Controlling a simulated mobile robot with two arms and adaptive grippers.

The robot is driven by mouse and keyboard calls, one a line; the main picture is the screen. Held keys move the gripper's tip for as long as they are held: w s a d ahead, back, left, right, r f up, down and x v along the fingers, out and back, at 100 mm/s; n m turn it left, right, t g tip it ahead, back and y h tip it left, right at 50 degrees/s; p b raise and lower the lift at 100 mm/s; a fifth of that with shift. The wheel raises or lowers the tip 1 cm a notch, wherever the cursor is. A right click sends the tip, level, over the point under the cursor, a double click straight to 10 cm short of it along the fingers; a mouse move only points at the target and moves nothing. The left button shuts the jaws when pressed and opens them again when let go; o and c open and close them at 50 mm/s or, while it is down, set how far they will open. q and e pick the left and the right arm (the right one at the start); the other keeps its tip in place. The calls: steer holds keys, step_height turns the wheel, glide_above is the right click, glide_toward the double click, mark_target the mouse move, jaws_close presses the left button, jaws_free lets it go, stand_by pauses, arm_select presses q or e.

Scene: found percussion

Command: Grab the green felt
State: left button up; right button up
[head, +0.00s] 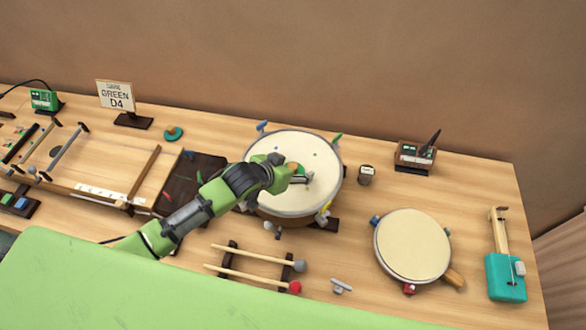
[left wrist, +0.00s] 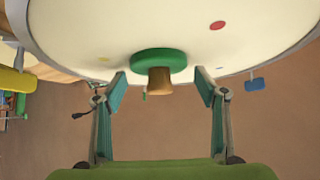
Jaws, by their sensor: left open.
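The green felt, a round green pad with a tan knob, lies on the pale head of the large drum (head: 285,202). In the head view the green felt (head: 299,168) is partly hidden by my left gripper (head: 303,178). In the left wrist view the green felt (left wrist: 158,62) and its knob (left wrist: 160,82) sit centred ahead of my left gripper (left wrist: 160,76). The gripper is open, one finger on each side of the knob, with gaps on both sides. My right gripper is not in view.
Coloured clips stand around the drum's rim. A similar teal disc with an orange knob (head: 173,133) lies at the back left. Two mallets (head: 255,265) rest on a rack in front. A smaller drum (head: 414,245) and a teal box instrument (head: 506,278) stand at right.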

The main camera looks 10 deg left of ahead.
arm_select(q)
steer(key=shift+c, duration=0.3)
steer(key=c, duration=1.1)
steer(key=shift+r, duration=0.1)
